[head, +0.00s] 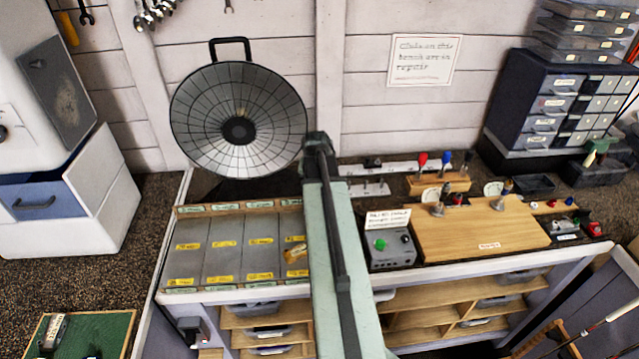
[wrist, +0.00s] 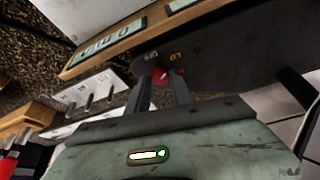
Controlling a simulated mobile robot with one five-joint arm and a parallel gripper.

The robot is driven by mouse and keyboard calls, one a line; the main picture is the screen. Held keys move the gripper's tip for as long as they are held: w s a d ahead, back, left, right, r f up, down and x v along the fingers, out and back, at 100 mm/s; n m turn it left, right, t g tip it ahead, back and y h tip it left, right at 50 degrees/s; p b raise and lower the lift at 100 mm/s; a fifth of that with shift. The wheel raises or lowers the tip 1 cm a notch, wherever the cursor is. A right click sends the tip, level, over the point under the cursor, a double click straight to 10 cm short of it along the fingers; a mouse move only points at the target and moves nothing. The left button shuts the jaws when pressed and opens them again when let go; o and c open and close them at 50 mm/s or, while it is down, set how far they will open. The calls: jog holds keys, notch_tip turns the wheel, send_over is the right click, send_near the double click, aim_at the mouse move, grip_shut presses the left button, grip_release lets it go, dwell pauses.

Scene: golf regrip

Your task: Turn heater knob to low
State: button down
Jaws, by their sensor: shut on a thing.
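The heater (head: 238,118) is a round dish with a dark centre and a top handle, standing at the back of the bench on a dark base. In the wrist view its dark panel (wrist: 235,52) carries small marks that seem to read OFF and LO, with a red mark beyond. The red knob (wrist: 159,76) sits below these marks. My gripper (wrist: 160,84) is shut on the knob, one finger on each side. The knob's pointer is not clear, so I cannot tell its setting. In the head view my arm hides the fingers and the knob.
A sectioned tray with yellow labels (head: 223,262) lies in front of the heater. A grey box with a green knob (head: 389,248) and a wooden board (head: 475,230) stand to the right. In the wrist view a white rail with pegs (wrist: 92,92) is close on the left.

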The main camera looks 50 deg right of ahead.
jog(key=shift+m, duration=0.3)
dwell(0.4)
jog(key=c, duration=1.1)
grip_release()
jog(key=shift+c, duration=0.2)
jog(key=p+v, duration=0.7)
jog(key=shift+a+r, duration=0.25)
jog(key=shift+r, duration=0.1)
jog(key=shift+s+f, duration=0.1)
